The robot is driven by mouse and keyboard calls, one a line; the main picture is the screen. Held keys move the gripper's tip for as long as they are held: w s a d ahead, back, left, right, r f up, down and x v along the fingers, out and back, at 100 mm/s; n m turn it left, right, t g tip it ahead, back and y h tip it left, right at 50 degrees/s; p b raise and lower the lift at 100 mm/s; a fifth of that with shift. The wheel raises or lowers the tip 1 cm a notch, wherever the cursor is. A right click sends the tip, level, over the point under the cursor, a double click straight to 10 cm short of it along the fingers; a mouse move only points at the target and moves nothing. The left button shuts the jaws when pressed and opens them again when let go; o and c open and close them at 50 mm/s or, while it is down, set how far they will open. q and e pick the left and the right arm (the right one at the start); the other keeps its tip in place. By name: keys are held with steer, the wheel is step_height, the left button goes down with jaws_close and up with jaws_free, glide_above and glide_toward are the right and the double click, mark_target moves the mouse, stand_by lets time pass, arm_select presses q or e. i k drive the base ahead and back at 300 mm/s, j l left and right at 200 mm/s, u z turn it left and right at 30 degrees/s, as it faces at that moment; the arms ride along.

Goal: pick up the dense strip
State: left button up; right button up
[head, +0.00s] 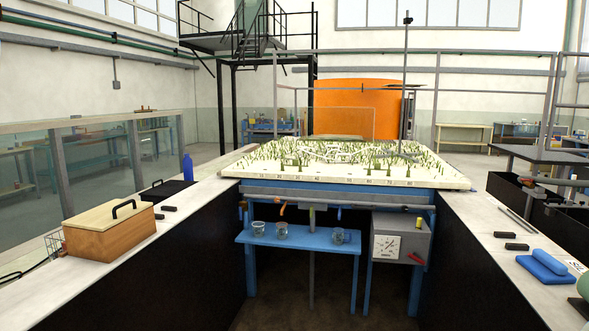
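A pale board (455,183) with many small green plant-like tufts lies on a blue-framed table straight ahead. The tufts stand in clusters with paler winding gaps between them. I cannot tell which part, if any, is the dense strip. A wooden box (108,232) with a pale lid and black handle stands on the left counter, its inside hidden. A flat black case (167,191) with a handle sits behind it. Neither of my grippers shows in the head view.
The left counter (92,278) also holds a blue bottle (188,168) and small black blocks (168,208). The right counter (480,226) holds black blocks (517,246), thin rods (517,219) and blue folded pads (543,267). A blue shelf (262,238) with glass jars hangs below the board.

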mark_target(296, 163)
steer(key=i+j+z, duration=0.1)
steer(key=i, duration=0.3)
steer(key=i+j+z, duration=0.1)
steer(key=i+j, duration=0.15)
steer(key=i+j+z, duration=0.1)
steer(key=i, duration=0.4)
steer(key=j, duration=0.1)
